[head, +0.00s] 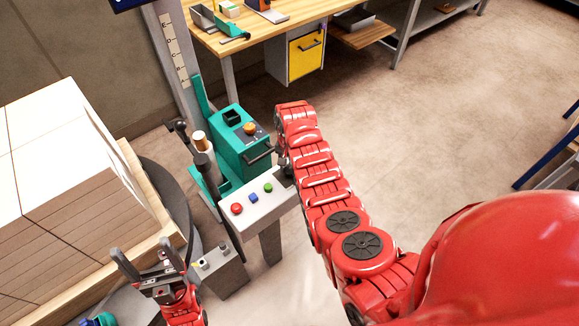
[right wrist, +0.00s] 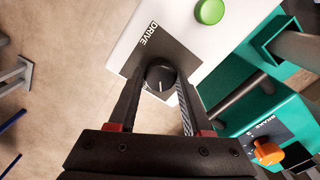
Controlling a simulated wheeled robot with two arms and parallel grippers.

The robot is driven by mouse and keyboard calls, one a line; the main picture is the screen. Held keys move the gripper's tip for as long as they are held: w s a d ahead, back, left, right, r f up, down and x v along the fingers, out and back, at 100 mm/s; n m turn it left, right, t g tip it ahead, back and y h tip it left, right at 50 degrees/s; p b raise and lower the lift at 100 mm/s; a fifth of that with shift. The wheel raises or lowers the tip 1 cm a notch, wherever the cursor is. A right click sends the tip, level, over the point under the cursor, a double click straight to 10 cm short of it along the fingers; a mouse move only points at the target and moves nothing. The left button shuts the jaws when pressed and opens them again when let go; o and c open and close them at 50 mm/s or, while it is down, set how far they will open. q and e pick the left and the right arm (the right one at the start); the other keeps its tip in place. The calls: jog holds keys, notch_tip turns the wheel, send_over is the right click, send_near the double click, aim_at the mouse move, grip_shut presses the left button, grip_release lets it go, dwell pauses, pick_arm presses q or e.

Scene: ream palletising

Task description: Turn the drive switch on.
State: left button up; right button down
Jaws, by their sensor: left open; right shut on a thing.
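The drive switch (right wrist: 160,75) is a round black knob with a white pointer line, on a dark plate marked DRIVE. My right gripper (right wrist: 158,88) has one finger on each side of the knob and is shut on it. In the head view my right gripper (head: 284,173) is at the right end of the pale control box (head: 262,209), where the knob is mostly hidden. The pointer line is short and its setting cannot be read. My left gripper (head: 142,252) is open and empty at the lower left, beside the round table.
The box carries red (head: 237,209), blue (head: 253,198) and green (head: 268,187) buttons near my right gripper. Behind is a teal machine (head: 232,150) with an orange knob (right wrist: 268,152). A pallet of stacked reams (head: 75,215) is at left; a smaller grey box (head: 222,272) stands near my left gripper.

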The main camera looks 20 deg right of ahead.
jog(key=m, duration=0.3)
jog(key=shift+m+p, duration=0.3)
jog(key=shift+p, duration=0.05)
jog(key=shift+m+p, duration=0.55)
jog(key=shift+m, duration=1.65)
jog(key=shift+c, duration=1.7)
grip_release()
jog(key=shift+r, duration=0.1)
